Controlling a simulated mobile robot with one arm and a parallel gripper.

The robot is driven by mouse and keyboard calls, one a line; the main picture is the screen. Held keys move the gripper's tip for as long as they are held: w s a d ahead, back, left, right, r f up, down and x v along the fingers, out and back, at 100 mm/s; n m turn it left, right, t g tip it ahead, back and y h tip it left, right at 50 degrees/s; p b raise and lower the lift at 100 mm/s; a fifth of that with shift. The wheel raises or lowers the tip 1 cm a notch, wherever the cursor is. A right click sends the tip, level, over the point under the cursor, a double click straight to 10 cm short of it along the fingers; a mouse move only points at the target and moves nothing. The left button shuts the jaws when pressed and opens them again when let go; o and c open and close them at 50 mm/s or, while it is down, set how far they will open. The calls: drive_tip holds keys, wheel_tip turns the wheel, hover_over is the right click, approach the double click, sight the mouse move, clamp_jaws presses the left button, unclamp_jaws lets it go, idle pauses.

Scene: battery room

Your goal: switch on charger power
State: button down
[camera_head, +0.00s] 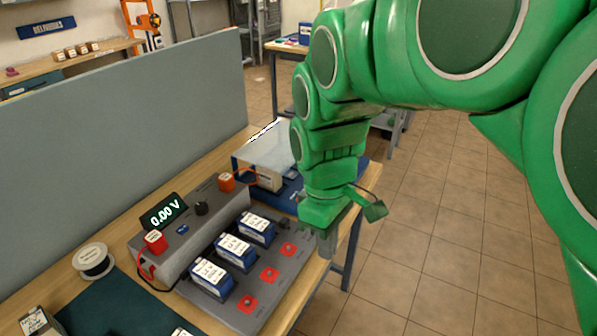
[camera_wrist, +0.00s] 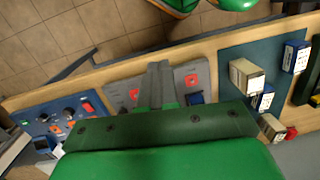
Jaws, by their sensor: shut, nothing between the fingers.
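A grey charger unit (camera_head: 190,225) stands on the bench with a display reading 0.00 V, a black knob (camera_head: 200,208), and red and orange plugs with cables. A blue panel (camera_head: 291,196) lies beyond it, partly hidden by my arm. In the wrist view the blue panel (camera_wrist: 50,133) is at the left, with dark knobs and a red switch-like part (camera_wrist: 88,107); its setting is too small to tell. My gripper (camera_head: 326,245) is shut and empty, above the bench's right edge. Its fingers also show in the wrist view (camera_wrist: 158,72), over the grey plate.
Several blue-and-white batteries (camera_head: 236,250) stand in a row on the grey plate (camera_head: 262,312) beside red pads. A grey partition (camera_head: 120,140) bounds the bench's left. Open tiled floor (camera_head: 450,230) lies to the right.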

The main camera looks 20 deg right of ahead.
drive_tip(key=w+d+f+n, duration=0.1)
drive_tip(key=w+d+n, duration=0.2)
drive_tip(key=w+n, duration=0.3)
drive_tip(key=w+d+f+n, duration=0.2)
drive_tip(key=w+n, duration=0.4)
drive_tip(key=w, duration=0.8)
drive_tip(key=w+d+f+n, duration=0.2)
drive_tip(key=w+d+n, duration=0.2)
drive_tip(key=w+n, duration=0.3)
drive_tip(key=w, duration=0.3)
drive_tip(key=shift+w+t+h, duration=0.3)
drive_tip(key=shift+h, duration=0.1)
drive_tip(key=shift+r, duration=0.1)
drive_tip(key=f, duration=0.4)
drive_tip(key=s+f, duration=0.1)
drive_tip(key=f, duration=0.4)
drive_tip(key=d+f, duration=0.1)
drive_tip(key=f, duration=0.3)
drive_tip(key=shift+s+d+f, duration=0.1)
drive_tip(key=shift+s+f, duration=0.05)
drive_tip(key=shift+f, duration=0.35)
drive_tip(key=shift+d+f, duration=0.1)
drive_tip(key=shift+f, duration=0.05)
drive_tip(key=shift+w+a+r, duration=0.25)
drive_tip(key=shift+w+a, duration=0.25)
drive_tip(key=shift+a, duration=0.05)
